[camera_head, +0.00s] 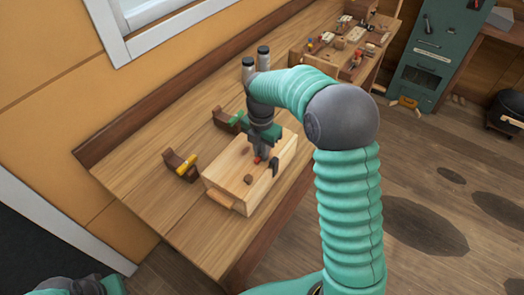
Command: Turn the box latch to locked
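The light wooden box (225,171) sits on the wooden bench, with a wooden handle (220,201) on its near left end. My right gripper (264,157) points down at the box's top, over its right half. A small red piece (257,160), perhaps the latch, shows beside the fingertips. The gripper hides part of it, so its turn position and any contact cannot be told. A dark upright piece (275,167) stands close by on the right. The finger gap is too small to judge. Only a bit of my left arm shows at the bottom left; its gripper is out of view.
Two wooden planes stand left of and behind the box: one with yellow (182,165), one with green (228,121). A tray (330,68) of small tools lies at the back. A green cabinet (435,50) stands beyond. The bench (150,150) is clear at front left.

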